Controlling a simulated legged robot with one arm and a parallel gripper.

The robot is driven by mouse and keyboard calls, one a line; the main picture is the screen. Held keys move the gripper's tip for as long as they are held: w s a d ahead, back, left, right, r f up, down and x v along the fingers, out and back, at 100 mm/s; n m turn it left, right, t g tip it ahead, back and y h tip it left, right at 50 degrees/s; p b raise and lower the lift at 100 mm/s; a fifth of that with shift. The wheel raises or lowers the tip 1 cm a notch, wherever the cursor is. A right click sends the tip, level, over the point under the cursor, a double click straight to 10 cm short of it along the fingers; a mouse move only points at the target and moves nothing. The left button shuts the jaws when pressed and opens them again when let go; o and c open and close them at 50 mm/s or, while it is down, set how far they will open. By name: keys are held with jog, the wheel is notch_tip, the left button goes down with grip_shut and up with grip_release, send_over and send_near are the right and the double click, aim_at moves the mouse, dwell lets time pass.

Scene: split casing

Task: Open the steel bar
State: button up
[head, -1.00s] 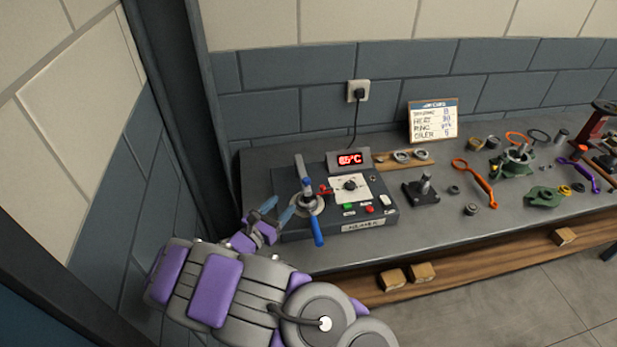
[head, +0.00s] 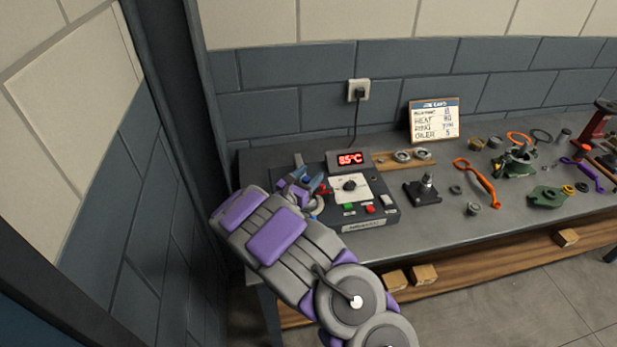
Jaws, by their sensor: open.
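The steel bar (head: 298,160) is on the left of the heater unit (head: 362,211). Only its grey far end shows clearly in the head view. My forearm and gripper cover the rest, including its blue handle and the round base. My gripper (head: 309,181) is over the left part of the unit, with its blue-grey fingers spread apart around the bar's area. I cannot tell whether the fingers touch the bar. The red display (head: 350,159) at the back of the unit reads 85°C.
A wall stands close on the left. To the right on the bench are a black block with a steel post (head: 424,190), an orange tool (head: 477,181), a green casing part (head: 546,197) and several rings. A sign (head: 434,120) stands at the back.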

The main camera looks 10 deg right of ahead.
grip_shut()
dwell(0.6)
